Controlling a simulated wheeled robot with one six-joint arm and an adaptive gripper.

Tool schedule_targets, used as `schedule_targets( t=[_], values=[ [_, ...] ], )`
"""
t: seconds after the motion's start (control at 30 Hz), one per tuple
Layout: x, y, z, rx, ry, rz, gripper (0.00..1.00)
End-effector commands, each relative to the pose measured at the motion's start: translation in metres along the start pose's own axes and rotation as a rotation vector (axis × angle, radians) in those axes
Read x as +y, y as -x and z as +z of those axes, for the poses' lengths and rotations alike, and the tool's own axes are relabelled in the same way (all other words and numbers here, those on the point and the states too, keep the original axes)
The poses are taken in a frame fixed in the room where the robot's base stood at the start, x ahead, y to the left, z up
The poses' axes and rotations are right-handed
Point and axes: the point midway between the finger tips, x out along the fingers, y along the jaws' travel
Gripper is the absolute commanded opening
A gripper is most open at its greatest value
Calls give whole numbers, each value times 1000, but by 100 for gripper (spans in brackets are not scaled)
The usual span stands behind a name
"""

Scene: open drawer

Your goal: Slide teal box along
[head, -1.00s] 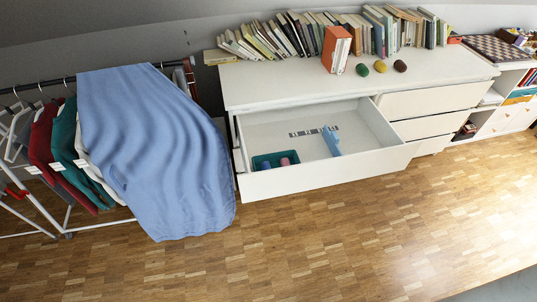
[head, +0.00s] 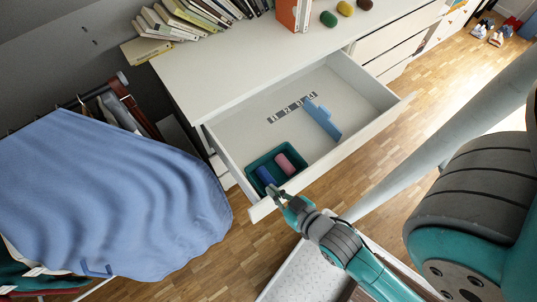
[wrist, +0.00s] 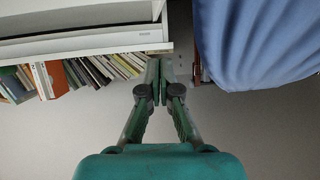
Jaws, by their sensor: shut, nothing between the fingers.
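The teal box (head: 262,159) is an open tray in the left front part of the open drawer (head: 236,166). It holds a blue roll-shaped item (head: 265,175) and a pink one (head: 285,163). My gripper (head: 272,190) is shut and empty, at the drawer's front edge close to the box's near side. I cannot tell whether it touches the box. The wrist view shows the closed fingers (wrist: 158,80), but not the box.
A blue divider (head: 323,120) stands in the drawer right of a marked strip (head: 292,109). The drawer floor between box and divider is clear. Books (head: 190,18) stand on the dresser top (head: 235,60). A blue cloth (head: 110,190) hangs at left.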

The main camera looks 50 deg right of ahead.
Motion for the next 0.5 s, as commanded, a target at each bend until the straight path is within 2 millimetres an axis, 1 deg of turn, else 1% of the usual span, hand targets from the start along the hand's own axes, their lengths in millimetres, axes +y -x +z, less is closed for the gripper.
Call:
schedule_targets(
  t=[0.03,0.2,0.3,0.4,0.5],
  values=[
    [5,-20,-4,-6,-11,17,0],
    [24,-78,-2,-100,-39,70,0],
    [37,-109,-4,-160,-56,99,0],
    [50,-134,-8,-214,-71,124,0],
    [62,-155,-13,-263,-86,145,0]
  ],
)
